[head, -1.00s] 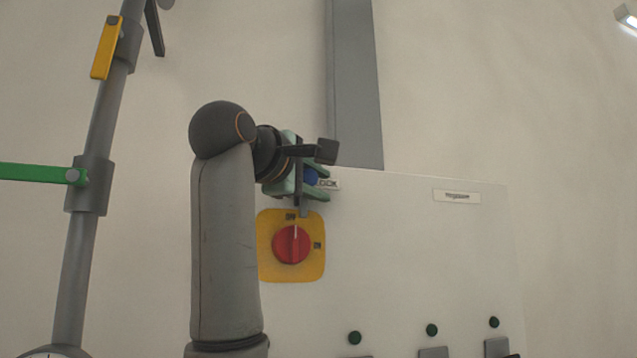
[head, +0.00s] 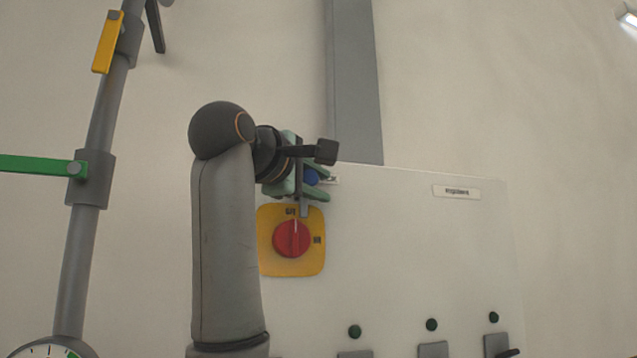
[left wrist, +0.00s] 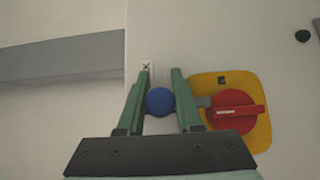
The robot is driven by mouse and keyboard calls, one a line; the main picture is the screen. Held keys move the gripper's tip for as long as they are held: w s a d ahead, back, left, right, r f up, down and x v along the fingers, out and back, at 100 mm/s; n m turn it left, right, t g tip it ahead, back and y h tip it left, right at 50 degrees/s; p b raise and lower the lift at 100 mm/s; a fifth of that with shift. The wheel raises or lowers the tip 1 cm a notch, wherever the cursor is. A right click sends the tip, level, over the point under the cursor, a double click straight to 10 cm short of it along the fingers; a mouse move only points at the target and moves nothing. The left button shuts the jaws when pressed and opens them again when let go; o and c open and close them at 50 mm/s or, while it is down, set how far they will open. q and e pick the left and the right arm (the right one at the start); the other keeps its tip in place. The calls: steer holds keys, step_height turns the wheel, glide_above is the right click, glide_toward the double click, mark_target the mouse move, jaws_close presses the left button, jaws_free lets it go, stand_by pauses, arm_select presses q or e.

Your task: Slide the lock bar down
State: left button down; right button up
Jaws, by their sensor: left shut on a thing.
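My left gripper (head: 315,182) is shut on the blue knob (head: 312,177) of the lock bar, high on the white panel. In the left wrist view the left gripper (left wrist: 160,100) has its green fingers on either side of the blue knob (left wrist: 160,101). The grey end of the lock bar (head: 305,211) shows below the fingers and overlaps the top of the yellow plate. It also shows in the left wrist view (left wrist: 203,102), close to the red rotary switch (left wrist: 233,111). The rest of the bar is hidden. My right gripper is not in view.
The yellow plate (head: 266,262) carries the red switch (head: 291,239) just below the gripper. The white panel (head: 420,250) has several dark green buttons low down. A grey duct (head: 355,80) rises above it. A pipe with a green handle (head: 35,166) stands at left.

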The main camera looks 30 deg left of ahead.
arm_select(q)
step_height(320, 180, down, 5)
steer(key=b, duration=0.3)
steer(key=shift+b, duration=0.3)
steer(key=shift+w, duration=0.1)
steer(key=c, duration=1)
jaws_free()
steer(key=o, duration=0.4)
steer(key=shift+r, duration=0.15)
steer(key=s+d+b, duration=0.1)
steer(key=s+b, duration=0.2)
steer(key=s, duration=0.9)
steer(key=shift+s, duration=0.35)
